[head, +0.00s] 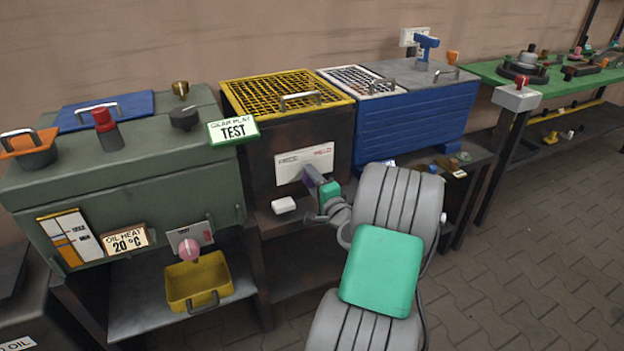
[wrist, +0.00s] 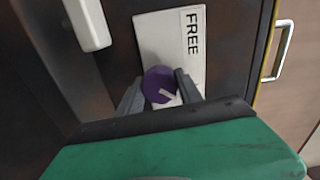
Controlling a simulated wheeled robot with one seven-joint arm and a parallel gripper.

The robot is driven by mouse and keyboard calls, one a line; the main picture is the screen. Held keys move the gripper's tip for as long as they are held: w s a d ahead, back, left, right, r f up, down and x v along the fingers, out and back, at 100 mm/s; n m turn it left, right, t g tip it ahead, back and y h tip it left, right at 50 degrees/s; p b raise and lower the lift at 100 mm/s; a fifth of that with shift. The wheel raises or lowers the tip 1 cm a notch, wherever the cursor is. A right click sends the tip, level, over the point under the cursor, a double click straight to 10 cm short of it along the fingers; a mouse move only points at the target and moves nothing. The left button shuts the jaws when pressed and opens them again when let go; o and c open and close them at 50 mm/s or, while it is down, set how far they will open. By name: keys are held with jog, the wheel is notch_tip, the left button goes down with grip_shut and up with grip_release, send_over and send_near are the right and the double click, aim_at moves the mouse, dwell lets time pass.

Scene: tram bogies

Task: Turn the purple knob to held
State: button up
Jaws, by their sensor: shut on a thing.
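The purple knob (wrist: 159,85) sits on a white label plate (wrist: 186,38) in the wrist view. It has a pale pointer line that runs toward the lower right in that view. The word FREE shows on the plate to the right of the knob; the rest of the plate's lettering is hidden or not readable. My gripper (wrist: 159,92) is shut on the knob, one finger on each side. In the head view the plate (head: 304,163) is on the dark box front, and my gripper (head: 318,184) is at its lower edge, mostly covering the knob.
A white block-like piece (head: 284,205) juts out below the plate, left of my gripper. A yellow-grated top (head: 287,90) is above the dark box. A blue cabinet (head: 415,125) stands to the right. A pink knob (head: 188,248) and yellow bin (head: 198,284) are at the left.

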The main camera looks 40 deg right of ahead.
jog(key=o, duration=1.4)
jog(key=shift+c, duration=0.2)
jog(key=v, duration=0.7)
jog(key=shift+s, duration=0.4)
jog(key=shift+a+r, duration=0.1)
jog(key=shift+a, duration=0.1)
